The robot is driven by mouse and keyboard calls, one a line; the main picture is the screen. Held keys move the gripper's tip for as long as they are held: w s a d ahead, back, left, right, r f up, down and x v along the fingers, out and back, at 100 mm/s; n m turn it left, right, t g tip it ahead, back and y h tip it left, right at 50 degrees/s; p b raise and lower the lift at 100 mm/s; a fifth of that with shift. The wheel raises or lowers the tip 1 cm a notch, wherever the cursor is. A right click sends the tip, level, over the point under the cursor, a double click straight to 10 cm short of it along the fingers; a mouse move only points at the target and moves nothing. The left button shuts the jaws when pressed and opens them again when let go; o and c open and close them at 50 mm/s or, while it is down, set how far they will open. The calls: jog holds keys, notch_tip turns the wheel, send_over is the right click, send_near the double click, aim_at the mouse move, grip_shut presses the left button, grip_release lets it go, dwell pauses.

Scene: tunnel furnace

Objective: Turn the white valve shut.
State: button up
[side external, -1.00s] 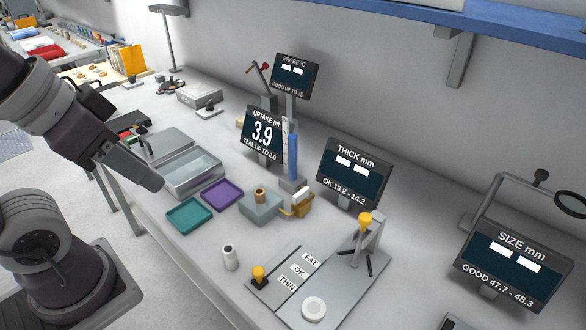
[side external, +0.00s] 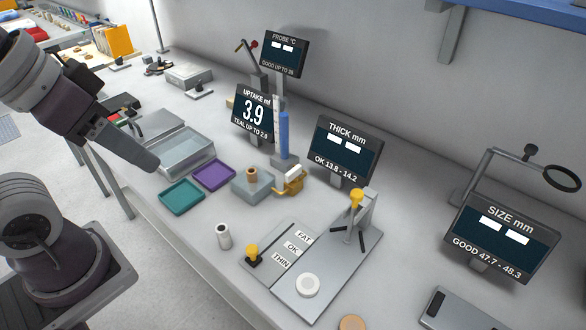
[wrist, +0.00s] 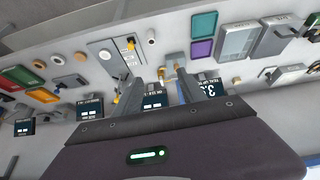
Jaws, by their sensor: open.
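The valve (side external: 291,185) is a brass-yellow body with a white bar-like handle (side external: 293,174) on top. In the side external view it stands at the foot of the blue column (side external: 284,135), right of the grey block with a tan cylinder. My gripper (side external: 154,165) is above the bench's front edge near the grey metal tray, well left of the valve and apart from it. In the wrist view my gripper (wrist: 160,84) shows two separated fingers with nothing held between them. The uptake display (side external: 253,112) reads 3.9.
A teal tray (side external: 181,197) and a purple tray (side external: 214,175) lie between my gripper and the grey block (side external: 252,187). The thickness display (side external: 345,150) stands behind and right of the valve. A grey gauge plate (side external: 318,285) lies in front. A small white cylinder (side external: 223,236) stands nearby.

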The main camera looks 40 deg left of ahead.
jog(key=o, duration=0.3)
jog(key=w+d+r+n+g+h, duration=0.1)
jog(key=w+n+g, duration=0.1)
jog(key=w+n, duration=0.2)
jog(key=w, duration=0.3)
jog(key=shift+r+h, duration=0.25)
jog(key=shift+h, duration=0.15)
jog(key=n+g+y, duration=0.2)
jog(key=n+g, duration=0.2)
jog(key=n, duration=0.9)
send_over(293, 170)
notch_tip(293, 170, down, 16)
jog(key=shift+s+r, duration=0.15)
jog(key=shift+n, duration=0.4)
jog(key=f, duration=0.6)
jog(key=shift+w+f, duration=0.25)
jog(key=shift+f, duration=0.7)
jog(key=c, duration=1.4)
